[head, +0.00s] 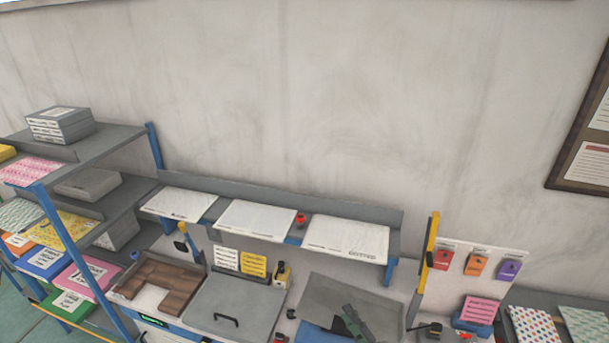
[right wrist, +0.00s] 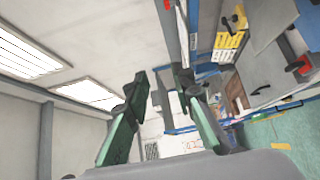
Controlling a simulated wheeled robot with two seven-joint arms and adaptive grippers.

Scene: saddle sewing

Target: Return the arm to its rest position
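My right gripper (head: 352,322) shows at the bottom of the head view, in front of the grey panel over the workbench. In the right wrist view its two dark green fingers (right wrist: 162,88) stand apart, with nothing seen between them. The wrist view is tilted, with ceiling lights at its left and the bench at its right. My left gripper is not in either view.
A workbench carries a grey lidded box (head: 235,307), a brown tray (head: 157,286) and a grey panel (head: 375,292). A shelf rack (head: 100,147) stands at the left. A yellow post (head: 430,252) rises right of my gripper. The wall above is bare.

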